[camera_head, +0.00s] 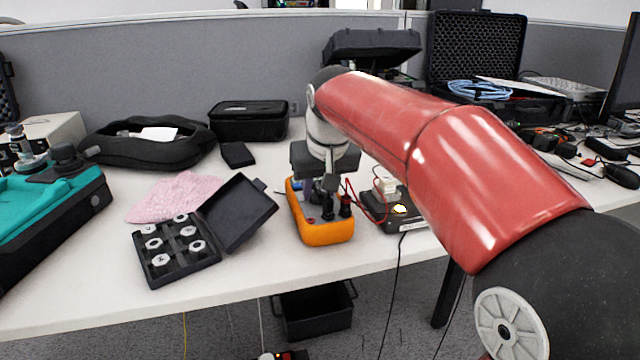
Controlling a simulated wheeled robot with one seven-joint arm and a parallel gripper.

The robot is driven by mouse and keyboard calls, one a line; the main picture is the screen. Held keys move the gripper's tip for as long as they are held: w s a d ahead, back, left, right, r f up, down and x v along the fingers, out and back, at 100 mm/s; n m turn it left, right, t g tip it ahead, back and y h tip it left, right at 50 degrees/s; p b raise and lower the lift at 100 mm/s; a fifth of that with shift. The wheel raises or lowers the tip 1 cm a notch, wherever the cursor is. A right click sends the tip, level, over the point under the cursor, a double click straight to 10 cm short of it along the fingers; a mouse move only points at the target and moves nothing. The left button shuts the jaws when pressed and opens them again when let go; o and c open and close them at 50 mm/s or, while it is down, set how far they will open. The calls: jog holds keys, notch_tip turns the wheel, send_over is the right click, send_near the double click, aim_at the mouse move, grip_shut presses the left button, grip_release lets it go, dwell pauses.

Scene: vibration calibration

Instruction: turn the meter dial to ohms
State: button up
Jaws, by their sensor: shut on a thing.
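The meter (330,233) is an orange-cased multimeter lying on the white table near its front edge. Dark and red plugs stand in its near end, with a red lead running off to the right. My gripper (329,190) points down over the meter's middle, with its fingers low against the meter face. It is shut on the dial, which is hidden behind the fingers. The dial's pointing cannot be read. Part of the meter's display shows blue-grey at its far left side.
A black box (400,222) with a lit spot stands just right of the meter. An open black case of hex pieces (160,262) lies to the left, its lid (238,212) raised toward the meter. A pink cloth (172,196) and black pouches lie behind. The table's front edge is close.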

dwell(0.4)
jog(key=o, duration=1)
jog(key=shift+c, duration=0.2)
jog(key=v, duration=0.6)
jog(key=shift+s+r+p, duration=0.1)
jog(key=shift+r+p, duration=0.2)
jog(key=shift+p, duration=0.1)
jog(key=shift+s+d+r, duration=0.1)
jog(key=shift+s+r, duration=0.2)
jog(key=shift+r, duration=0.2)
